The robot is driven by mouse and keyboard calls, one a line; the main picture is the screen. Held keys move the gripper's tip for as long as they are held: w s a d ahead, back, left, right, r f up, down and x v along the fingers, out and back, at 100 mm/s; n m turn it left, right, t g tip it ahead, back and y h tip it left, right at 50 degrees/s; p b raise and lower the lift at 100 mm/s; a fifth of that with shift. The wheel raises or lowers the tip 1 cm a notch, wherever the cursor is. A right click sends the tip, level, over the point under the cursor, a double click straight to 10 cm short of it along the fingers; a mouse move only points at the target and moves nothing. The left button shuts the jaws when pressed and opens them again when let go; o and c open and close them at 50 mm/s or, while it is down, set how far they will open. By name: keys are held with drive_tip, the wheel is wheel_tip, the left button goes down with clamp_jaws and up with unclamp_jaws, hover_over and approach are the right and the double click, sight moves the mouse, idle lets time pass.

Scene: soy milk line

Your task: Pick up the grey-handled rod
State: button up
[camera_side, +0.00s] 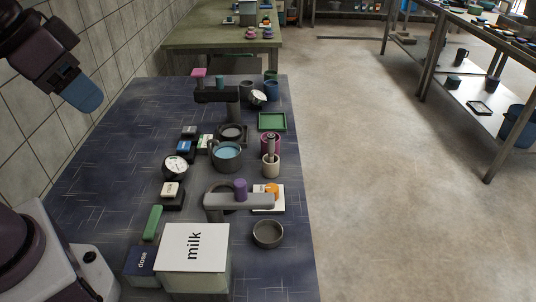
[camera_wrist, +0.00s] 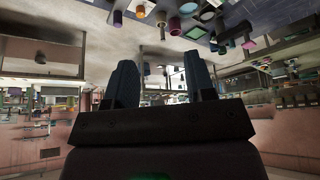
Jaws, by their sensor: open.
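What looks like the grey-handled rod (camera_side: 270,147) stands upright in a beige cup (camera_side: 270,168) near the table's right edge, in front of a magenta cup (camera_side: 263,139). Its lower end is hidden inside the beige cup. My gripper (camera_side: 86,98) is high at the upper left in the side view, well apart from the rod and above the table's left side. In the wrist view my gripper (camera_wrist: 161,78) has its two dark fingers spread, with nothing between them.
A dark blue table (camera_side: 105,165) carries a milk box (camera_side: 193,248), a pot of blue liquid (camera_side: 227,154), a grey arm-like fixture (camera_side: 240,201), a round dial (camera_side: 175,167) and a dark bowl (camera_side: 268,234). A tiled wall (camera_side: 120,60) runs along the left.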

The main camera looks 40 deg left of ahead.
drive_tip(key=w+d+f+m+g, duration=0.1)
drive_tip(key=w+f+m+g, duration=0.15)
drive_tip(key=w, duration=0.55)
drive_tip(key=w+f+m+g, duration=0.1)
drive_tip(key=w+f+g, duration=0.15)
drive_tip(key=w, duration=0.65)
drive_tip(key=m, duration=1.4)
hover_over(271, 135)
wheel_tip(271, 135, down, 9)
drive_tip(key=shift+a+f+m, duration=0.1)
drive_tip(key=shift+f+m, duration=0.15)
drive_tip(key=shift+f, duration=0.15)
wheel_tip(271, 135, down, 12)
drive_tip(key=shift+f, duration=0.2)
drive_tip(key=c, duration=0.9)
